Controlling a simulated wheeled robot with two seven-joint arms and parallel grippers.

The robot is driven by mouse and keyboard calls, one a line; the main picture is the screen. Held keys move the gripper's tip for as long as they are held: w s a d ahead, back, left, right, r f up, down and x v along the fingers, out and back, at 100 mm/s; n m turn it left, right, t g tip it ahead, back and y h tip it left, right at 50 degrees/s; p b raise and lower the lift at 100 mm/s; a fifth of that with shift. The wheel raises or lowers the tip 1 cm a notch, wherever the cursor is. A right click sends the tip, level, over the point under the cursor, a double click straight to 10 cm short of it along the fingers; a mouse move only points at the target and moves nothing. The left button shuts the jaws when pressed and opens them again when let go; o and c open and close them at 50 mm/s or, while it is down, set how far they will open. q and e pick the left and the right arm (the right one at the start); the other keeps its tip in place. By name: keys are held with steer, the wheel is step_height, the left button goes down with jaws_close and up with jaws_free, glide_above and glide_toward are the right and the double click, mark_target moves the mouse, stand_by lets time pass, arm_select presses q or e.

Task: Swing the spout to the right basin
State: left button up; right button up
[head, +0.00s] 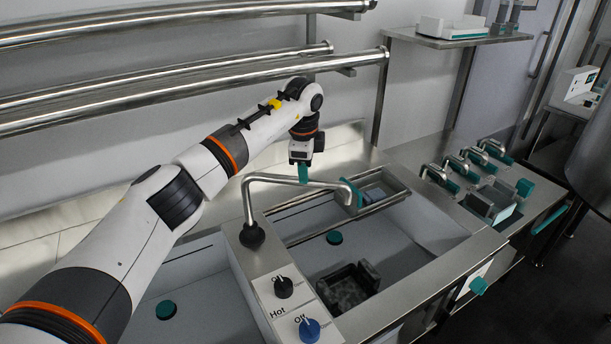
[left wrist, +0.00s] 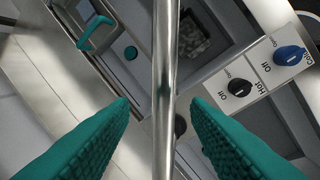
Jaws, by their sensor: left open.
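The spout (head: 290,182) is a bent silver pipe rising from a dark round base (head: 252,236) on the divider between the basins. Its arm reaches right, and its free end appears above the back part of the right basin (head: 405,240); the exact overhang is hard to tell. My left gripper (head: 303,172) is at the spout's horizontal arm, pointing down. In the left wrist view its teal fingers (left wrist: 160,106) are open, one on each side of the spout pipe (left wrist: 163,60), with gaps visible. The right gripper is out of view.
A dark block (head: 347,287) and a teal plug (head: 334,238) are in the right basin. Metal rails (head: 290,208) cross its back. The divider carries a black knob (head: 283,287) and a blue knob (head: 309,330). Wall rails (head: 180,85) run behind my arm.

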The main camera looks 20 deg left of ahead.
arm_select(q)
step_height(320, 180, up, 9)
steer(key=s+b, duration=0.1)
steer(key=shift+s+b, duration=0.3)
steer(key=shift+s, duration=0.05)
steer(key=shift+d+f, duration=0.1)
